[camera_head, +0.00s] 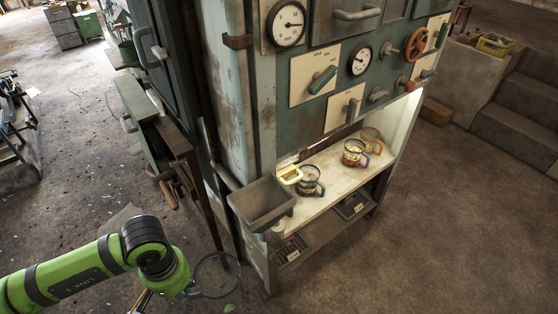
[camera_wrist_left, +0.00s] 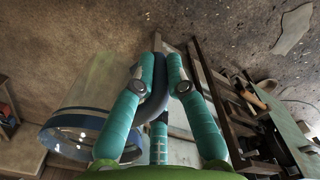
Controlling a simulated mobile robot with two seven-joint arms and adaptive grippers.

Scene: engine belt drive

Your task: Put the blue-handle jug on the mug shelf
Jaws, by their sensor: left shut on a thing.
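The blue-handle jug is a clear glass jug (camera_head: 218,274) at the bottom of the head view, held in the air above the floor. In the left wrist view its glass body (camera_wrist_left: 80,115) with a blue band lies to the left of my fingers. My left gripper (camera_wrist_left: 160,85) is shut on its dark blue handle (camera_wrist_left: 155,104). In the head view my left gripper (camera_head: 188,292) is partly hidden by my wrist. The mug shelf (camera_head: 322,185) is the lit pale ledge in the green cabinet, up and right of the jug. My right gripper is not in view.
On the shelf stand a yellow-handled vessel (camera_head: 290,174), a dark-handled glass mug (camera_head: 310,183), a purple-handled mug (camera_head: 354,154) and an amber glass mug (camera_head: 371,140). A grey metal bin (camera_head: 262,205) juts out at the shelf's left end. A lower shelf (camera_head: 300,242) holds trays.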

